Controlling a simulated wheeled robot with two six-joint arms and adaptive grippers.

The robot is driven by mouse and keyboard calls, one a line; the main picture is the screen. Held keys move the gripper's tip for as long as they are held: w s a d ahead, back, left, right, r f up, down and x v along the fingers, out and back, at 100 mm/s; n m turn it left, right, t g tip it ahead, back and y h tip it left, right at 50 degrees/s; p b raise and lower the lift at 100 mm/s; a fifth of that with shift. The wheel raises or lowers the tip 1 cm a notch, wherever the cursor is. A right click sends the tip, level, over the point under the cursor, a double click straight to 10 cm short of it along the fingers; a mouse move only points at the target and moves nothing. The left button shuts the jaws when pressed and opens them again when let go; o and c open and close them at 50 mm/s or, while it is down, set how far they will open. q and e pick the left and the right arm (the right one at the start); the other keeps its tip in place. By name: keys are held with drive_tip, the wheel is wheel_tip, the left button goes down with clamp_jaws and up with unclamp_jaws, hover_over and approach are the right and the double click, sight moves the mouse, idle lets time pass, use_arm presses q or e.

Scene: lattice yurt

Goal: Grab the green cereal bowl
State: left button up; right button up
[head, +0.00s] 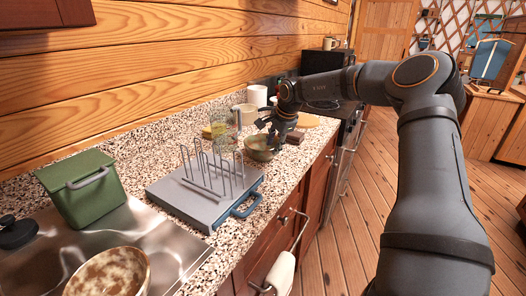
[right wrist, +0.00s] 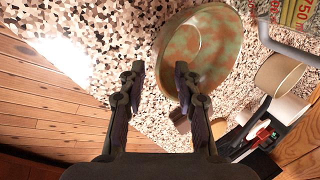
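The green cereal bowl (head: 262,154) stands upright on the speckled counter, past the dish rack. In the right wrist view the bowl (right wrist: 213,45) shows a green inside with brown mottling. My right gripper (head: 270,133) is at the bowl, reaching in from the right. In the right wrist view the right gripper (right wrist: 160,70) is open, with the bowl's near-left rim between its fingertips. One finger is over the counter outside the bowl, and the other overlaps the bowl's inside. Contact cannot be told. My left gripper is not in view.
A grey dish rack (head: 207,185) with upright prongs stands nearer on the counter. A green lidded bin (head: 82,190) and a brown-white mottled bowl (head: 110,272) are at the sink. A brown block (head: 295,138) lies right of the green bowl. Glass and pale containers stand behind.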

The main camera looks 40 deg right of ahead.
sight(273, 148)
drive_tip(key=x, duration=0.5)
drive_tip(key=shift+w+d, duration=0.15)
drive_tip(key=shift+d, duration=0.1)
drive_tip(key=shift+r, duration=0.15)
drive_tip(key=shift+c, duration=0.7)
clamp_jaws()
